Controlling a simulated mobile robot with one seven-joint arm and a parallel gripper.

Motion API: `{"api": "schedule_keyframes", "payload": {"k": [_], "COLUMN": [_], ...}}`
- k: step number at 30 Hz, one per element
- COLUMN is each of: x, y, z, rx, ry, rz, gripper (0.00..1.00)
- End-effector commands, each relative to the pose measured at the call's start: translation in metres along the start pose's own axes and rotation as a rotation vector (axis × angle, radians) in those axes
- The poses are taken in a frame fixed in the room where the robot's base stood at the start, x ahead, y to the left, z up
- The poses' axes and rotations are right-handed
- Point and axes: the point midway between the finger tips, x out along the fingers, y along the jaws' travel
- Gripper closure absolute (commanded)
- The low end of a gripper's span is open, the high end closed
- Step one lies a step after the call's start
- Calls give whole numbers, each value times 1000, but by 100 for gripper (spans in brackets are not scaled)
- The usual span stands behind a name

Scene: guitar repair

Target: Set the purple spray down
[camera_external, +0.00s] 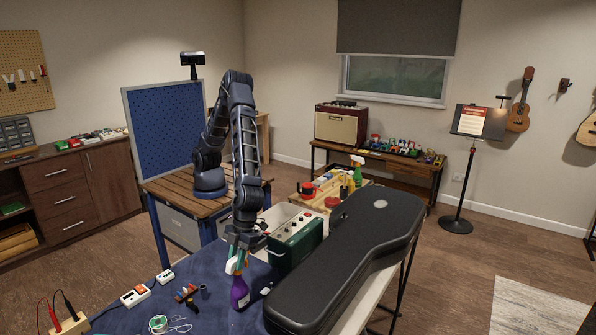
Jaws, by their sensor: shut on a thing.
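The purple spray (240,292) is a bottle with a white and green spray head. It is upright at the front middle of the external view, over the blue cloth (215,312). My gripper (238,262) points down and is shut on the purple spray around its head. I cannot tell whether the bottle's base touches the cloth. The gripper's fingers partly hide the spray head.
A black guitar case (345,258) lies close on the right. A green box with knobs (295,238) stands just behind. Small meters (136,295), a wire spool (158,323) and small tools (187,294) lie to the left. Bare cloth shows between them and the bottle.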

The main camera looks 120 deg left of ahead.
Motion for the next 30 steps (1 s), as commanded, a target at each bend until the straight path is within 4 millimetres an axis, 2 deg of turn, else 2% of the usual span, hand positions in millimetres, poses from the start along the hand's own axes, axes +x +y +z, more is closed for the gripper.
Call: {"api": "schedule_keyframes", "payload": {"k": [3,14,15,18,26,30], "x": [11,14,14,14,13,6], "y": [0,0,0,0,0,0], "z": [4,6,6,6,6,5], "rx": [0,0,0,0,0,0], "ry": [0,0,0,0,0,0], "rz": [1,0,0,0,0,-1], "gripper": [100,100,75,57,57,57]}}
